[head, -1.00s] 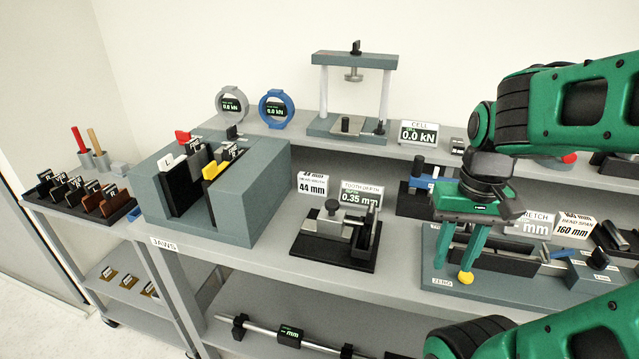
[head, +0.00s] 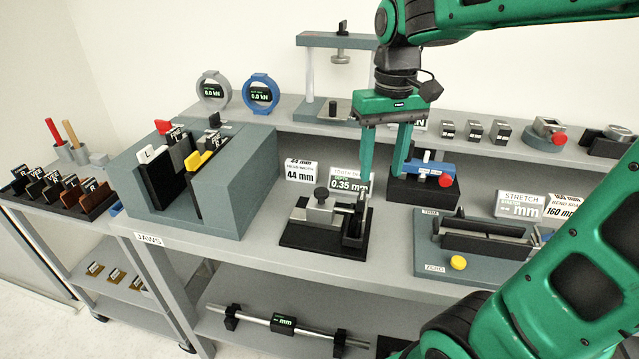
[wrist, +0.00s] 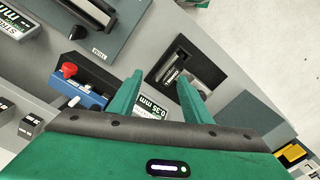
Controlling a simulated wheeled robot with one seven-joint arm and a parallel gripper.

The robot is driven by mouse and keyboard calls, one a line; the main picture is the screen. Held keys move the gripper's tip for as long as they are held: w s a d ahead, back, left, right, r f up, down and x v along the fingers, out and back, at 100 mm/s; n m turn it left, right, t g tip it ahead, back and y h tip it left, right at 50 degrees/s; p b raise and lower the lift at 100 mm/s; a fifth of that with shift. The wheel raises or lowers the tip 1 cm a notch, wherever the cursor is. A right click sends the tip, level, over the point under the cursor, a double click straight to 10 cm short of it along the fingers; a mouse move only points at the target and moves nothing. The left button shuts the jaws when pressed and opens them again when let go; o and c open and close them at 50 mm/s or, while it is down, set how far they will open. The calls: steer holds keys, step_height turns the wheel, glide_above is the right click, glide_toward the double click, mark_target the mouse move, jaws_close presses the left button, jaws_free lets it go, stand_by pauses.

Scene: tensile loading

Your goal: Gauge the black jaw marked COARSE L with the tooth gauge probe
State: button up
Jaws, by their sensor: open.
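My gripper (head: 382,178) is open and empty, pointing down just right of the tooth gauge. In the wrist view its two fingers (wrist: 158,98) frame the TOOTH DEPTH display. The tooth gauge (head: 323,214) has a grey metal body and dark knob on a black base; it also shows in the wrist view (wrist: 184,76). The TOOTH DEPTH display (head: 343,185) reads 0.35 mm, partly hidden by a finger. A black jaw (head: 158,182) with a white L tab stands in the grey-green block. I cannot read COARSE on any jaw.
The grey-green block (head: 235,185) also holds red- and yellow-tabbed pieces. A rack of labelled jaws (head: 75,197) is at far left. A blue device with red knob (head: 430,172) stands close beside my gripper. The STRETCH fixture (head: 480,240) is to the right.

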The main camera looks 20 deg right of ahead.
mark_target(321, 190)
steer(key=w+a+r+n, duration=0.3)
steer(key=w+a, duration=0.4)
steer(key=a, duration=0.3)
step_height(321, 190, down, 10)
steer(key=shift+w+d+f, duration=0.15)
jaws_close()
